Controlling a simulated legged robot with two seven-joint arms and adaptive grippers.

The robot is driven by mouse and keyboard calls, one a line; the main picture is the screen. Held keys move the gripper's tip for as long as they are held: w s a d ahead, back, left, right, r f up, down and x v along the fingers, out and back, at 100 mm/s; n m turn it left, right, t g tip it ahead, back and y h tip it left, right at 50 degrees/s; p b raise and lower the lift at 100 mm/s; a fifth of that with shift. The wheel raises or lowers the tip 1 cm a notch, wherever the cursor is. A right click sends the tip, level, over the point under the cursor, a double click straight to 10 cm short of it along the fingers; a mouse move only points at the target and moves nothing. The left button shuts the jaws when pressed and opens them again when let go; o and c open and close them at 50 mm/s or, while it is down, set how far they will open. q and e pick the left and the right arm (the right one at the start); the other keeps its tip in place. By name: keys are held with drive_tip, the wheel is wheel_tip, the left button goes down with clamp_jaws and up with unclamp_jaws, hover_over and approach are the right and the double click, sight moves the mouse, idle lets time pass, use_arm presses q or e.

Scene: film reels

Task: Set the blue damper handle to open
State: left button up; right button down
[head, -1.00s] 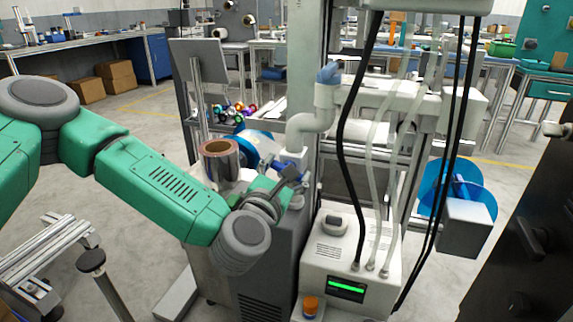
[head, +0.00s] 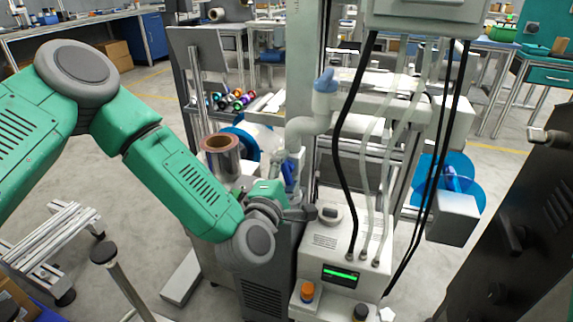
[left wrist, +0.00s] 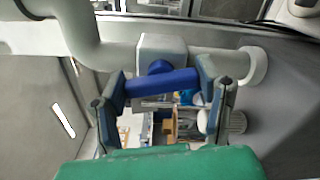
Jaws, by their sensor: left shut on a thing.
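The blue damper handle (head: 288,174) shows in the head view on a white valve body below the bent white pipe (head: 308,127). In the left wrist view the blue handle (left wrist: 162,82) is a bar crossing the picture, slightly tilted, with its round hub just below the white block (left wrist: 162,46) on the pipe. My left gripper (left wrist: 168,92) has one finger at each end of the bar and is shut on it. In the head view my left gripper (head: 287,203) is at the valve, its fingers partly hidden. My right gripper is not in view.
A white machine with a green display (head: 341,276) and black hoses stands right of the valve. A foil roll (head: 221,160) stands left of it. A dark cabinet (head: 515,225) is at the right.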

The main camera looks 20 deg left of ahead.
use_arm(q)
drive_tip(key=shift+s+f+m+p, duration=0.15)
drive_tip(key=shift+m+p, duration=0.55)
drive_tip(key=shift+m, duration=0.7)
drive_tip(key=shift+f, duration=0.1)
drive_tip(key=shift+f+m, duration=0.15)
drive_tip(key=shift+m, duration=0.15)
drive_tip(key=o, duration=1.2)
drive_tip(key=shift+c, duration=0.2)
drive_tip(key=shift+d, duration=0.1)
drive_tip(key=shift+s, duration=0.15)
drive_tip(key=s, duration=1.1)
drive_tip(key=shift+s+a, duration=0.25)
